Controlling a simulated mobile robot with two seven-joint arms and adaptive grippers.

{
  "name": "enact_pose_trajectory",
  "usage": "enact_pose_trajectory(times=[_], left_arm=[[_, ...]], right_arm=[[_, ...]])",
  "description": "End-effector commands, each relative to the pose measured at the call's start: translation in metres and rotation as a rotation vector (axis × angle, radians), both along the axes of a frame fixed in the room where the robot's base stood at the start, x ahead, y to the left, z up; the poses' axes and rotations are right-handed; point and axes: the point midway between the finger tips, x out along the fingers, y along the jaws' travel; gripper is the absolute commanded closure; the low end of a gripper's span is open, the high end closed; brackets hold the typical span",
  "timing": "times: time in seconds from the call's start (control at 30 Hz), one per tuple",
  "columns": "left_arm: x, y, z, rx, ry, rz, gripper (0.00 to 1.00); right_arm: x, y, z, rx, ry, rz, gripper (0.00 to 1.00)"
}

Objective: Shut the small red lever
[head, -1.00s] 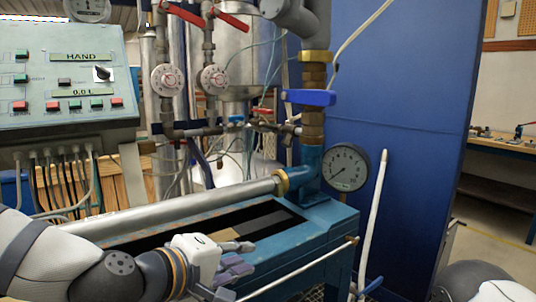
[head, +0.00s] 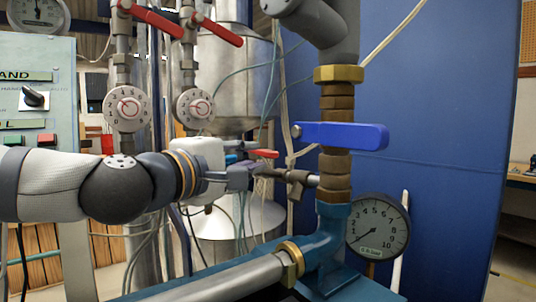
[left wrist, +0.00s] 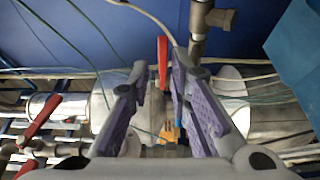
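The small red lever (head: 264,153) shows just past the tip of my left gripper in the head view, on the thin grey pipework behind it. In the left wrist view the red lever (left wrist: 163,60) stands between the two purple-padded fingertips. My left gripper (head: 246,176) is open, its fingers on either side of the lever with gaps visible; I cannot tell whether either pad touches it. The gripper also shows in the left wrist view (left wrist: 160,78). The lever's lower part is partly hidden by the fingers. My right gripper is not in view.
Two larger red levers (head: 152,18) (head: 217,30) sit above numbered dials. A blue valve handle (head: 345,136) crosses the brass vertical pipe to the right. A pressure gauge (head: 378,228) and a thick silver pipe (head: 225,283) are below. The control panel (head: 60,85) is at left.

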Motion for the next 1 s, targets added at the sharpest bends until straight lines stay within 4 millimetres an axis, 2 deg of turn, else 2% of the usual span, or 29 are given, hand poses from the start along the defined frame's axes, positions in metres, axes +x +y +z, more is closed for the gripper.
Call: enact_pose_trajectory(times=[0.1, 0.3, 0.63, 0.7, 0.73, 1.0], left_arm=[[0.027, -0.016, -0.004, 0.002, 0.005, 0.000, 0.82], [0.053, -0.033, -0.002, 0.001, 0.003, 0.001, 0.82], [0.059, -0.036, -0.001, 0.001, 0.002, 0.000, 0.82], [0.059, -0.036, -0.001, 0.001, 0.002, 0.000, 0.98], [0.059, -0.036, -0.001, 0.001, 0.002, 0.000, 1.00], [0.058, -0.035, -0.001, 0.001, 0.000, -0.001, 1.00]], right_arm=[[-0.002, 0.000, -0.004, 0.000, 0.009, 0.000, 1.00], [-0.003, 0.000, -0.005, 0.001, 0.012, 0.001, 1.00], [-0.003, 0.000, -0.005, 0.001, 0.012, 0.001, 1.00], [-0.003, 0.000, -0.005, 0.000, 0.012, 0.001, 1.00], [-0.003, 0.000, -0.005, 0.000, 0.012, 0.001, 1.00], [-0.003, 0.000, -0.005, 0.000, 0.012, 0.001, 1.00]])
